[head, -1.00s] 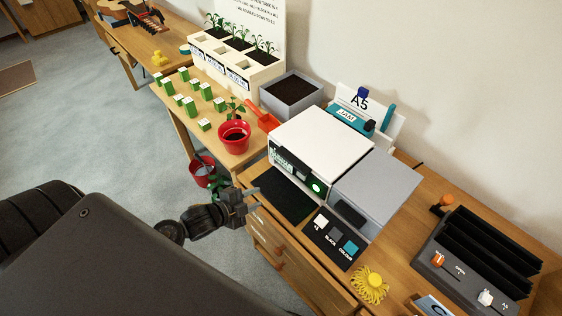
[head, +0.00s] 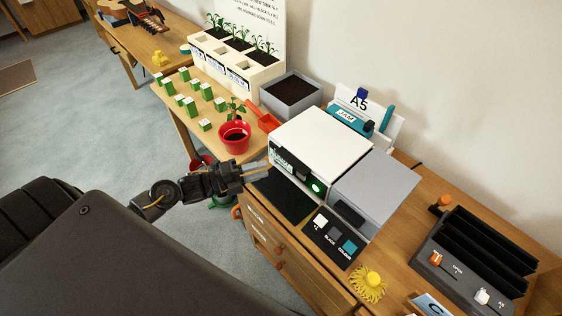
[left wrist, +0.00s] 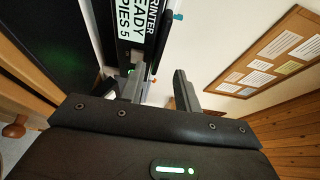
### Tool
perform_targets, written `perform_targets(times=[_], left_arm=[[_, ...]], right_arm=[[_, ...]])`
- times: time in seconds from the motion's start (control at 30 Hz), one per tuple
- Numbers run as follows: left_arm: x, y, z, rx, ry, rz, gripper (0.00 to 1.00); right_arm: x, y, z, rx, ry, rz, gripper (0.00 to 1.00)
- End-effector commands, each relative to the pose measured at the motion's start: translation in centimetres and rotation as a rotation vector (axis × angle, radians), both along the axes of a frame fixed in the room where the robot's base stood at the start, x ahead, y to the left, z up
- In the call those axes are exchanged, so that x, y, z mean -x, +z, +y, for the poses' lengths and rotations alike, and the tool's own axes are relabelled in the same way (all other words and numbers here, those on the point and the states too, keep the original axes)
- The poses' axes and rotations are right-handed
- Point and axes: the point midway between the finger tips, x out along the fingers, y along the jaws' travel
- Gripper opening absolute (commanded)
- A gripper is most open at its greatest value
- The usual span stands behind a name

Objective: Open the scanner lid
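The scanner is part of a white printer on the wooden desk, with a flat white lid (head: 322,138) that lies closed. Its dark front panel (head: 298,172) carries a label and a glowing green button (head: 316,187). In the left wrist view the panel (left wrist: 138,25) stands on its side, just beyond the fingers. My left gripper (head: 262,171) is at the front left corner of the printer, below the lid's edge. Its two fingers are apart with nothing held between them in the left wrist view (left wrist: 158,88). I cannot tell whether a finger touches the printer. My right gripper is not in view.
A grey box part (head: 375,190) adjoins the printer's right. A dark key panel (head: 335,237) and yellow tassel-like thing (head: 370,284) lie in front. A red plant pot (head: 234,138) and red scoop (head: 263,116) stand left. A dark slotted rack (head: 480,260) is at right.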

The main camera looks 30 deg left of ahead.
Motion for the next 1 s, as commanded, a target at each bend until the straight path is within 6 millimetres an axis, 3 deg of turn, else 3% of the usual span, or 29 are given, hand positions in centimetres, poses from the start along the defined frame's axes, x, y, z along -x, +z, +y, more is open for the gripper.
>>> perform_targets(times=[0.2, 0.4, 0.8, 1.0], left_arm=[[-3.2, 0.3, -2.8, 0.003, 0.002, 0.0, 0.33], [-5.0, 0.2, -4.4, 0.001, 0.002, 0.0, 0.33], [-5.5, 0.0, -4.9, 0.001, 0.001, 0.002, 0.33], [-5.5, 0.0, -4.9, 0.001, 0.001, 0.002, 0.08]], right_arm=[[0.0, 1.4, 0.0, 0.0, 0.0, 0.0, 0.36], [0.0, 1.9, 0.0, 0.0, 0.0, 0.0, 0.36], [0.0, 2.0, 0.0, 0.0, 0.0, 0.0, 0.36], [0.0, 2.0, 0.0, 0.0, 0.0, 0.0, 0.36]])
